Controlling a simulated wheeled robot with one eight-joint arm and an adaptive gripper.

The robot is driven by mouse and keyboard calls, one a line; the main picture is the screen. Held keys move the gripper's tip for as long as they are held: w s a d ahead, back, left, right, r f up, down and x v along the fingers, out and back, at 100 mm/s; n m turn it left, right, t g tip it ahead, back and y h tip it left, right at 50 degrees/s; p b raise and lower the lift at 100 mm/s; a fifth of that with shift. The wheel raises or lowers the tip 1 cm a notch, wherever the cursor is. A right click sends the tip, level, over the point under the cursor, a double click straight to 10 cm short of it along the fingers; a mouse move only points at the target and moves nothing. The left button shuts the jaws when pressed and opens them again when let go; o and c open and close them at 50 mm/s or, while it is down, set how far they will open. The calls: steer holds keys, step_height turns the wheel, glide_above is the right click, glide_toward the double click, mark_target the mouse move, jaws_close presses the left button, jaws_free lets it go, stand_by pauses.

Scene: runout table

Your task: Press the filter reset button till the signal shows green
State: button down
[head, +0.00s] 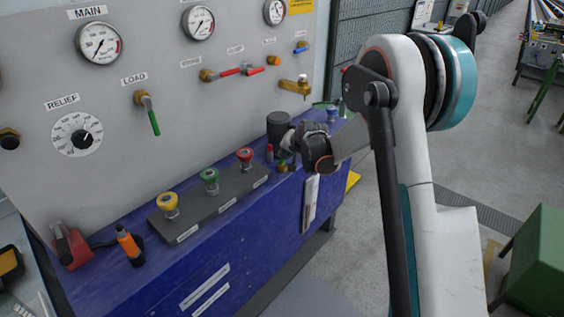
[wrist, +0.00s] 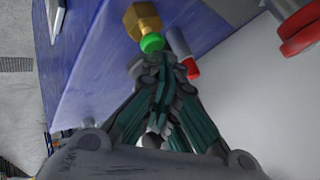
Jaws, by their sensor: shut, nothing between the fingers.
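In the wrist view, my gripper (wrist: 162,66) is shut and empty, its fingertips close together. Right beyond them is a brass hexagonal fitting (wrist: 140,16) with a green round end (wrist: 152,43), probably the filter button and its signal. The tips are at or very near this green end; I cannot tell whether they touch. In the head view, my gripper (head: 290,143) is at the far end of the blue bench, beside a black cylinder (head: 278,126). My wrist hides part of that spot, and the fitting is too small there to read clearly.
A grey cylinder with a red end (wrist: 186,58) stands close beside the fingers. On the blue bench (head: 235,235), a grey strip carries yellow (head: 168,202), green (head: 210,177) and red (head: 245,156) buttons. The gauge panel (head: 200,120) rises behind.

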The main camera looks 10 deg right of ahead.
steer(key=shift+f+b, duration=0.4)
steer(key=shift+f, duration=0.1)
stand_by(0.7)
steer(key=shift+r, duration=0.1)
steer(key=shift+r+p, duration=0.5)
steer(key=shift+r, duration=0.35)
steer(key=shift+r+p, duration=1.4)
steer(key=shift+r, duration=1.15)
